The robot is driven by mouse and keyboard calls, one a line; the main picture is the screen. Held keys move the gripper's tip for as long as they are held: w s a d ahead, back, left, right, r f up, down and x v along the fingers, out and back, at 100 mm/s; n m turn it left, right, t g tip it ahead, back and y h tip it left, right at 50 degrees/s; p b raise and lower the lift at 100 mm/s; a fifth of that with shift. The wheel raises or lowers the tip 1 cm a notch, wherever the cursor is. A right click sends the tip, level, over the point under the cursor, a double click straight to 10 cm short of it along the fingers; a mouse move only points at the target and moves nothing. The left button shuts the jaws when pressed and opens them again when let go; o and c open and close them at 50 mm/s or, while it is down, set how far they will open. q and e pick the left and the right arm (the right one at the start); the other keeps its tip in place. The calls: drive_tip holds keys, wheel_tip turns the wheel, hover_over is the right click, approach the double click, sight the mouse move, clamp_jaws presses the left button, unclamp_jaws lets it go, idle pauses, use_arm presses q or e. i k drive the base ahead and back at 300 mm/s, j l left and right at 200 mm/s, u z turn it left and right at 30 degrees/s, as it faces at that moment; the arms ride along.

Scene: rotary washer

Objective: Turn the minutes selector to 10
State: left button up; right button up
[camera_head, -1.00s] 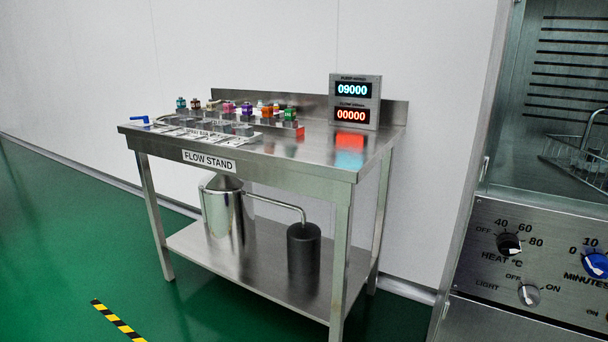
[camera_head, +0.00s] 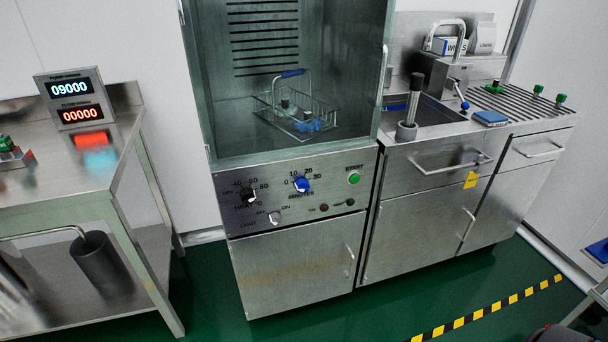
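The minutes selector (camera_head: 301,185) is a round blue knob on the steel control panel (camera_head: 260,211) of the washer. It has the labels 0, 10, 20 and 30 around its upper side and MINUTES below it. A pale mark shows on the knob, but it is too small to tell which number it points to. Neither of my grippers is in view, and nothing touches the knob.
Left of the selector are a black heat knob (camera_head: 248,194) and a light switch (camera_head: 274,217); right is a green start button (camera_head: 354,178). The open chamber above holds a wire basket (camera_head: 290,122). The flow stand (camera_head: 70,205) is at left, a sink counter (camera_head: 440,150) at right.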

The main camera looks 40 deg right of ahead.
sight(301, 185)
drive_tip(key=z, duration=1.05)
